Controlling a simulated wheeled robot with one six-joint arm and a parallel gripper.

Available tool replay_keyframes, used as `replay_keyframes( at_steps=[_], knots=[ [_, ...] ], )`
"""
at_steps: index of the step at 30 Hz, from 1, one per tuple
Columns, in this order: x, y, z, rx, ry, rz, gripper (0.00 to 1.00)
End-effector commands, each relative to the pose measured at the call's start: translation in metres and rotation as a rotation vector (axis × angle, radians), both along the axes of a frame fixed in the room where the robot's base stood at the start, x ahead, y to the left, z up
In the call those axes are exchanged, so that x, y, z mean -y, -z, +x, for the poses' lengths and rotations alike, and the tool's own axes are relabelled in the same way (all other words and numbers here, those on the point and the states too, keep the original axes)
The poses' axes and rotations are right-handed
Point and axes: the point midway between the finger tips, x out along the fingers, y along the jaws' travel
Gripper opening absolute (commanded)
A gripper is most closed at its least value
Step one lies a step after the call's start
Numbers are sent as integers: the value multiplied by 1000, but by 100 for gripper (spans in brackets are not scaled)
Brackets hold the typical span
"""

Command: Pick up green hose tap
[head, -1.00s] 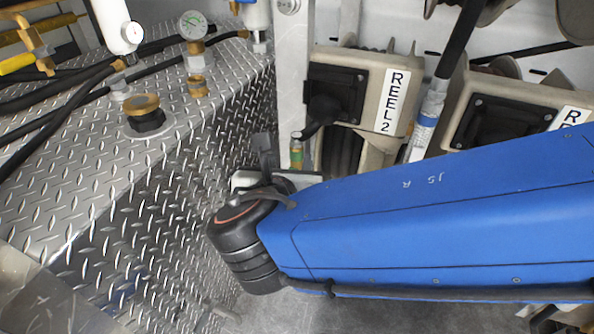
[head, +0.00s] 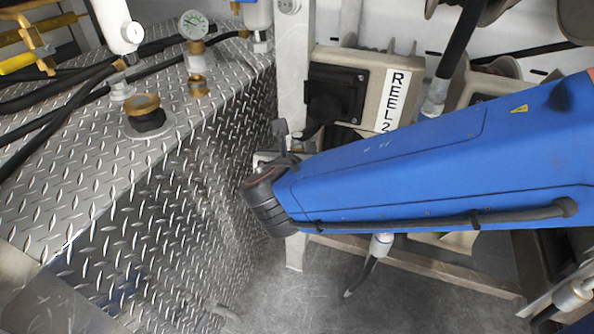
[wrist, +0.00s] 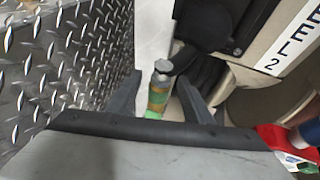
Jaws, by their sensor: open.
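The green hose tap (wrist: 156,98) stands in the middle of the wrist view, a slim fitting with a silver top, a brass-coloured middle and green bands. My gripper (wrist: 160,78) is open, with one dark finger on each side of the tap. The tap shows between the fingers and apart from both; how deep it sits between them is hard to tell. Its lower end is hidden behind the gripper body. In the head view the tap is hidden behind my wrist, and only part of my gripper (head: 280,128) shows.
The diamond-plate metal box (head: 150,205) rises close on the left. The Reel 2 housing (head: 365,95) with its black box is close on the right. A pale upright post (head: 294,75) stands behind the gripper. A red item (wrist: 280,138) shows at the wrist view's right.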

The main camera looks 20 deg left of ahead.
Motion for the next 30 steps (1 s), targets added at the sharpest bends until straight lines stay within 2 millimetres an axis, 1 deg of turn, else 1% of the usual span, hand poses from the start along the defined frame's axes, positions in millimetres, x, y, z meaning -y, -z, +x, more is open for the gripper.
replay_keyframes(
  at_steps=[3, 10, 11, 12, 14, 15, 16, 17, 26, 30],
  knots=[
    [-1, 3, 7, -1, 1, -1, 46],
    [-1, 3, 7, 0, 0, 0, 46],
    [-1, 3, 7, 0, 0, 0, 44],
    [-1, 3, 7, 0, 0, 0, 34],
    [-1, 3, 7, 0, 0, 0, 20],
    [-1, 3, 7, 0, 0, 0, 10],
    [-1, 3, 7, 0, 0, 0, 3],
    [-1, 3, 7, 0, 0, 0, 0],
    [-1, 3, 7, 0, 0, 1, 0],
    [-2, -4, 7, 1, 0, 3, 0]
  ],
)
